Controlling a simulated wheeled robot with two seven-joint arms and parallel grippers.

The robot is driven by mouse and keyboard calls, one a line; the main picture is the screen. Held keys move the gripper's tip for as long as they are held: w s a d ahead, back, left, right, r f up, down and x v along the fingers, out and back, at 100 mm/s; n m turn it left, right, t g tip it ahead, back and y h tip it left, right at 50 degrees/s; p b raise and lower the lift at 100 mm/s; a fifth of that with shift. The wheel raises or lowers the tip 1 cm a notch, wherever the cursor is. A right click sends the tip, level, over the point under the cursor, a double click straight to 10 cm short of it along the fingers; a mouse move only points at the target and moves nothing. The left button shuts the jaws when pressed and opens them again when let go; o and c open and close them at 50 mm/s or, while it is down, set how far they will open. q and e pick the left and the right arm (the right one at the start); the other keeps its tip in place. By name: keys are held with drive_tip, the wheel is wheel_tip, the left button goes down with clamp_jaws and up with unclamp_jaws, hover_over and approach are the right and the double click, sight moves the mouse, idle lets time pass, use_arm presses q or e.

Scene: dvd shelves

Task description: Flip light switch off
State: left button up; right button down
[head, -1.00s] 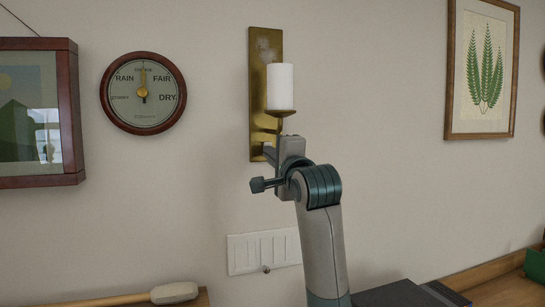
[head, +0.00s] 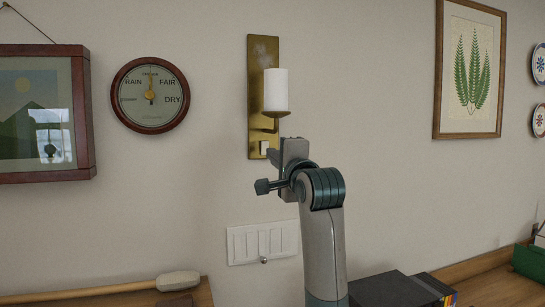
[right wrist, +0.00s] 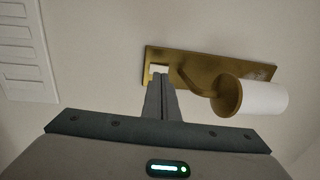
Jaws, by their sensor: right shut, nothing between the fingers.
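A brass wall sconce (head: 264,55) with a white candle (head: 277,90) hangs on the wall. A small white switch (head: 264,147) sits low on its brass plate; it also shows in the right wrist view (right wrist: 158,69), partly covered by the fingertips. My right gripper (head: 272,154) is just below and in front of the switch. In the right wrist view its fingers (right wrist: 161,78) are together, with nothing between them. I cannot tell whether they touch the switch, or which way it is set. My left gripper is not in view.
A white multi-switch panel (head: 262,243) is on the wall lower down. A round barometer (head: 150,95) and a framed box (head: 84,115) hang left, a fern picture (head: 470,70) right. A mallet (head: 178,281) and dark boxes (head: 385,290) lie below. The wall around the sconce is clear.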

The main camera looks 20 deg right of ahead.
drive_tip(key=s+f+b, duration=0.1)
drive_tip(key=s+b, duration=0.3)
drive_tip(key=s, duration=0.4)
drive_tip(key=shift+s+d+f, duration=0.2)
drive_tip(key=shift+s, duration=0.1)
